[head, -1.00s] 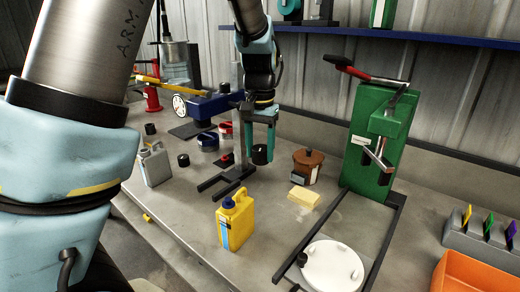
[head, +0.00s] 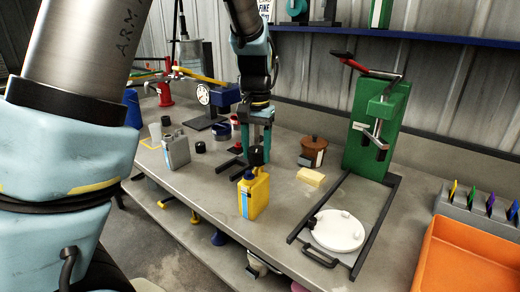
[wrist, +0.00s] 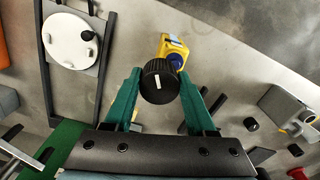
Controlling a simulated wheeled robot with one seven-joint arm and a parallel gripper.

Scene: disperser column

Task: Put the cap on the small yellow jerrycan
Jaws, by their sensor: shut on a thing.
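The small yellow jerrycan (head: 255,198) stands upright on the bench, with a blue neck (head: 248,175) on top. In the wrist view the jerrycan (wrist: 171,46) is beyond the cap, and its blue neck is partly hidden. My gripper (head: 257,148) points down and is shut on a black ribbed cap (head: 256,158). In the wrist view the cap (wrist: 159,88), with a white mark, sits between the fingertips. In the head view the cap appears just above and behind the blue neck. The neck is open to view, apart from the cap; the exact gap is hard to tell.
A grey jerrycan (head: 175,149) and a loose black cap (head: 200,147) stand to the left. A yellow block (head: 310,177), a brown pot (head: 313,152) and a green press (head: 378,125) are to the right. A white round lid (head: 338,230) lies in front of the press.

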